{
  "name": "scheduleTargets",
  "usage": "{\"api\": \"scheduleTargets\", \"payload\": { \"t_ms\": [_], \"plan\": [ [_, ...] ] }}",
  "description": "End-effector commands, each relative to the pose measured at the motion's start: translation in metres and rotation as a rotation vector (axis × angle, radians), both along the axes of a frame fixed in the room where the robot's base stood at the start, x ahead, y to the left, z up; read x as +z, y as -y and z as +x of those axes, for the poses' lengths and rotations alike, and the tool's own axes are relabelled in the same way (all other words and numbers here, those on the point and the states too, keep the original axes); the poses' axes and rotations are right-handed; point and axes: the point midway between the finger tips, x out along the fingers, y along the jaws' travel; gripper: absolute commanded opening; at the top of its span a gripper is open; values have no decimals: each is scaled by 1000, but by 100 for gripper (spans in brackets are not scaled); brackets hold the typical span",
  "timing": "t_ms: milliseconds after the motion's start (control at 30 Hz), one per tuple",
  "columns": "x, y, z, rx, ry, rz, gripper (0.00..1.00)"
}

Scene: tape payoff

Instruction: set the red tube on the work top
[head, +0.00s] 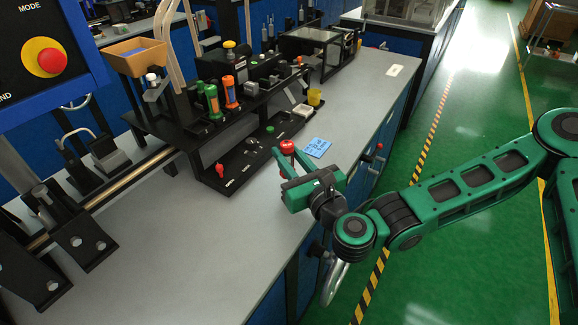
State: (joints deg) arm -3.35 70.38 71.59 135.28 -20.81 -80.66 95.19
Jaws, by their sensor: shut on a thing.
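A blue card (318,147) lies just right of the tube. A black panel (240,155) with knobs stands to the left. Green (212,101) and orange (230,92) tubes stand in a black rack behind. A yellow cup (314,97) is farther back. The front work top is clear.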

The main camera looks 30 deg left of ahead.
Motion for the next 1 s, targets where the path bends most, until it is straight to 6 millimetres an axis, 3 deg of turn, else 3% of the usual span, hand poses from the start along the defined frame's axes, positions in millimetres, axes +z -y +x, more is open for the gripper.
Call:
{"api": "scheduleTargets", "payload": {
  "t_ms": [600, 900, 1000],
  "plan": [
    [-23, -5, -9, 15, 0, -19, 0],
    [-19, 1, 0, 2, 7, 1, 0],
    [-31, -1, -3, 7, 1, -7, 0]
  ]
}}
